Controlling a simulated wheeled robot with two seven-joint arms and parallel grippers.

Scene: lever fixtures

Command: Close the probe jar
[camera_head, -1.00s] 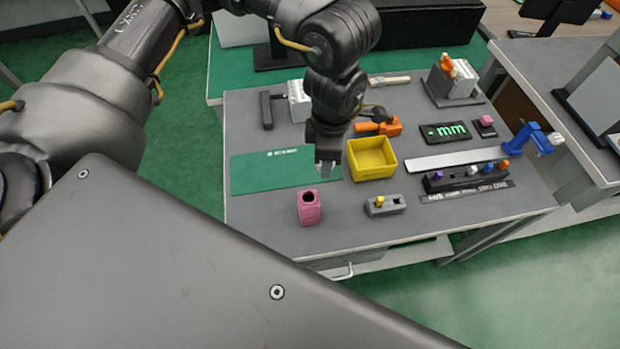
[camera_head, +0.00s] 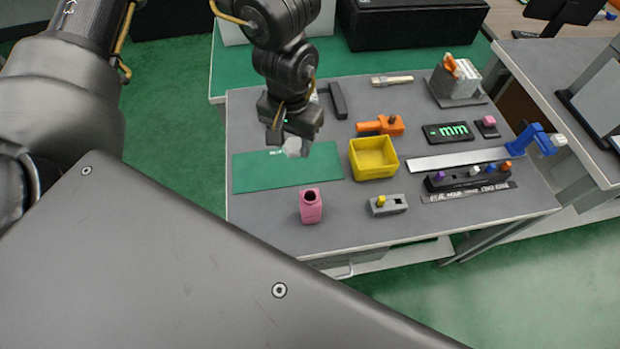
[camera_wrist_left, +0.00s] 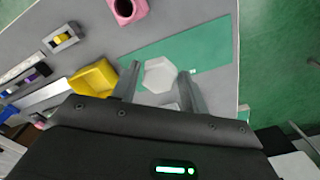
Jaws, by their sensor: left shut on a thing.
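The pink jar (camera_head: 311,207) stands upright near the table's front edge, with a dark open hole in its top. It also shows at the top of the left wrist view (camera_wrist_left: 127,10). My left gripper (camera_head: 288,143) is shut on a pale grey hexagonal lid (camera_head: 297,148), above the green mat and behind the jar in the head view. In the left wrist view the lid (camera_wrist_left: 159,75) sits between the two fingers, apart from the jar. My right gripper is not in view.
A yellow bin (camera_head: 373,158) stands right of the green mat (camera_head: 250,172). A grey block with a yellow peg (camera_head: 387,204) is right of the jar. An orange tool (camera_head: 380,125) lies behind the bin. The tabletop around the jar is clear.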

